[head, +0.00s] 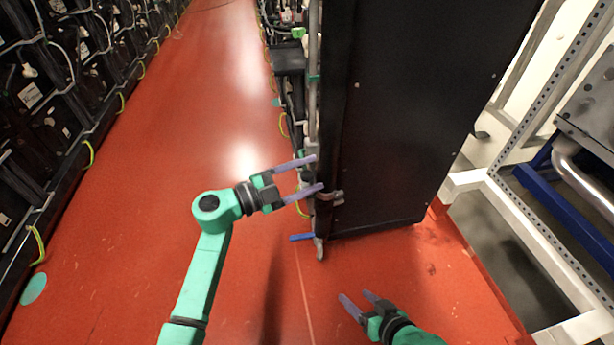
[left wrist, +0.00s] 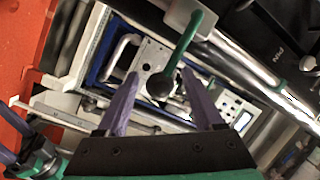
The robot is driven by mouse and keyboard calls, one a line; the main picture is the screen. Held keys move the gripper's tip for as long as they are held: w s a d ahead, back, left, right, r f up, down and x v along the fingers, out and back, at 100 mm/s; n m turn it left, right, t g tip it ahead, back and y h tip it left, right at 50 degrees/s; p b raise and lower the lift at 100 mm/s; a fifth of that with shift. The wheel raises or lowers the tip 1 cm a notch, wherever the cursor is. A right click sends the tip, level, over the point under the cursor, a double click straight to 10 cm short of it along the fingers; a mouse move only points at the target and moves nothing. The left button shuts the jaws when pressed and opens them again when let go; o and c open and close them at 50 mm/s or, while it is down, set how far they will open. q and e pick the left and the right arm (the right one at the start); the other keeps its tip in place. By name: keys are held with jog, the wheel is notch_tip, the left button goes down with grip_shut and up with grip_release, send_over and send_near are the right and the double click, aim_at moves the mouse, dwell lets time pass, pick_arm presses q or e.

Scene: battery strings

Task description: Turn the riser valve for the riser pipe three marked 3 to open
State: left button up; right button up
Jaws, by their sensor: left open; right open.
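A grey vertical riser pipe (head: 314,60) runs down the near edge of a tall black cabinet. In the left wrist view the pipe (left wrist: 262,75) crosses diagonally and carries green bands. A green lever (left wrist: 187,45) with a dark round end reaches from a pale valve body (left wrist: 183,12) beside it. My left gripper (head: 318,172) is open at the pipe. In its wrist view the lever's end appears between the fingertips; I cannot tell whether they touch. My right gripper (head: 355,296) is open and empty, low over the floor. No number 3 is legible.
A blue lever (head: 302,237) sits low on the pipe, below my left gripper. The black cabinet (head: 400,110) blocks the right side. A white frame (head: 540,240) stands farther right. Battery racks (head: 60,90) line the left. The red floor (head: 150,190) between is clear.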

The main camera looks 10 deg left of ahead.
pick_arm(q)
grip_shut()
dwell(1.4)
